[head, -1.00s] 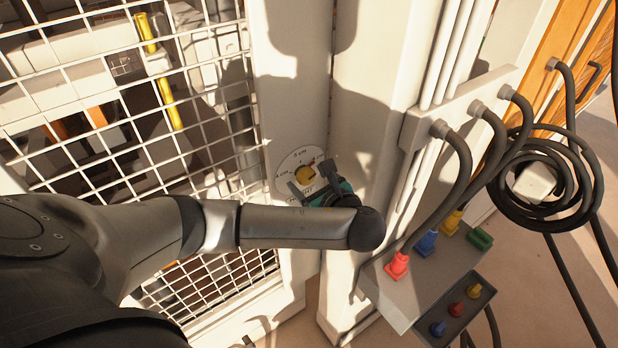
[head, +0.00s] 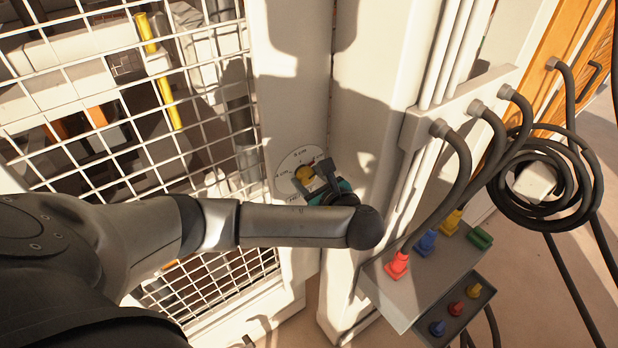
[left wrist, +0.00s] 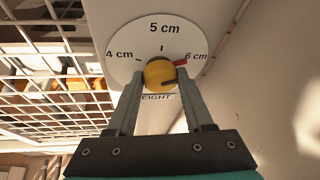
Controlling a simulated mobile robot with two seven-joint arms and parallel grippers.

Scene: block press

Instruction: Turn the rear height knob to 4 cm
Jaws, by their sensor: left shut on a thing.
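The height knob (left wrist: 160,72) is yellow and sits on a round white dial (left wrist: 125,45) marked 4 cm, 5 cm and 6 cm, with "HEIGHT" partly hidden below it. Its red pointer (left wrist: 181,62) points right, toward the 6 cm mark. In the head view the knob (head: 303,173) and dial (head: 287,165) are on a pale post, partly covered by my gripper. My left gripper (head: 314,175) is shut on the knob; in the left wrist view its two grey fingers (left wrist: 160,88) stand on either side of it. My right gripper is not in view.
A white wire mesh guard (head: 90,100) is left of the post. To the right, dark cables run to a grey panel with coloured plugs (head: 397,265). A coiled cable (head: 540,205) hangs farther right.

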